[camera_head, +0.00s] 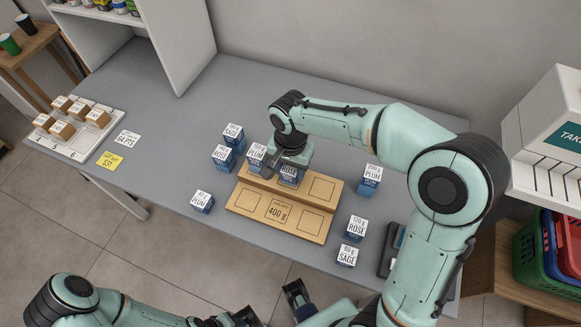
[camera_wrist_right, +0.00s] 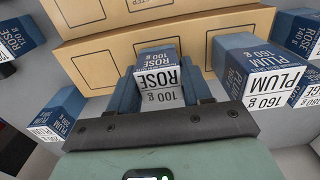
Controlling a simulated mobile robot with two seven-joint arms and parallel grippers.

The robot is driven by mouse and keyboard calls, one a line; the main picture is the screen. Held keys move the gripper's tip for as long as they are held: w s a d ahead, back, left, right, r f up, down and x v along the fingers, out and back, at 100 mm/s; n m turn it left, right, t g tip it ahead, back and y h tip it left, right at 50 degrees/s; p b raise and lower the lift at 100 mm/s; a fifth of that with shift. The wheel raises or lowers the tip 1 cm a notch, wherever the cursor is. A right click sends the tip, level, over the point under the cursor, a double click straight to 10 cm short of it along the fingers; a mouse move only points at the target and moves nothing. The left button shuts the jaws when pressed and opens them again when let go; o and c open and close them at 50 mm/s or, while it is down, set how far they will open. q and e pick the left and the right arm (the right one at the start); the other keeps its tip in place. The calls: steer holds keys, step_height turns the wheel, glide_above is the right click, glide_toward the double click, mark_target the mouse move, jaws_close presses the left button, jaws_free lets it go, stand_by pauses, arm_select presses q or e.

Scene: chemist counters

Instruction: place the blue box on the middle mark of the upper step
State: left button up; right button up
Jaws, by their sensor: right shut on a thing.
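My right gripper (camera_head: 290,170) is shut on a blue box with a white top, labelled ROSE 100 g (camera_head: 289,175). The gripper and box are over the middle of the upper step (camera_head: 332,201) of a wooden stand. In the right wrist view the box (camera_wrist_right: 157,75) sits between the two fingers (camera_wrist_right: 160,88). Its base is hidden, so I cannot tell whether it touches the step. The middle mark is hidden beneath it; the right mark (camera_head: 322,188) is bare. My left gripper (camera_head: 297,300) is partly cut off at the bottom edge, away from the stand.
A PLUM 160 g box (camera_wrist_right: 245,70) stands close beside the held box, seemingly at the step's left end. Other blue boxes stand around the stand, such as PLUM (camera_head: 202,202), ROSE 120 g (camera_head: 356,229) and SAGE (camera_head: 347,256). The lower step (camera_head: 245,203) is empty.

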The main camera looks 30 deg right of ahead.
mark_target(291, 168)
steer(key=shift+f, duration=0.2)
steer(key=o, duration=1.1)
steer(key=shift+r, duration=0.1)
steer(key=shift+r, duration=0.35)
step_height(291, 168, up, 12)
steer(key=p, duration=0.2)
steer(key=shift+f, duration=0.2)
